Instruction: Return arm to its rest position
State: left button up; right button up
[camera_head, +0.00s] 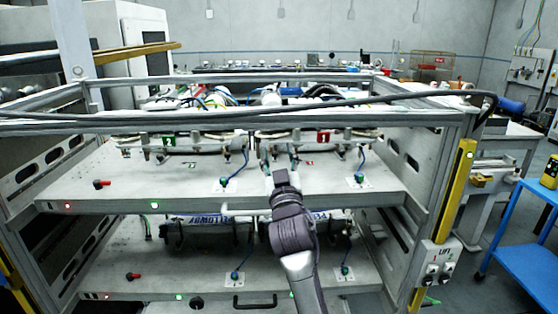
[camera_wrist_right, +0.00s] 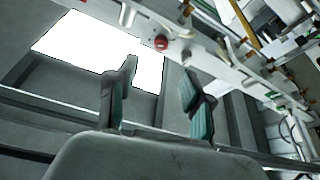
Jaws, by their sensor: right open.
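My right arm (camera_head: 293,235) comes up from the bottom middle of the head view and reaches over the front of the upper shelf (camera_head: 120,188). My right gripper (camera_head: 280,160) is at the shelf, just below the rail that carries the green and red number tags. In the right wrist view my right gripper (camera_wrist_right: 158,85) has its two green-padded fingers apart, with nothing visible between them. A metal rail with a red knob (camera_wrist_right: 161,43) lies beyond the fingertips. My left gripper is not in view.
A metal rack frame (camera_head: 432,118) surrounds the shelves, with a dark cable along its top bar. A lower shelf (camera_head: 120,262) lies beneath. A yellow post (camera_head: 455,190) stands at the right, and a blue cart (camera_head: 530,215) stands farther right. Floor shows between them.

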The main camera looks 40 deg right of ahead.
jog(key=shift+v, duration=0.85)
jog(key=shift+f, duration=0.1)
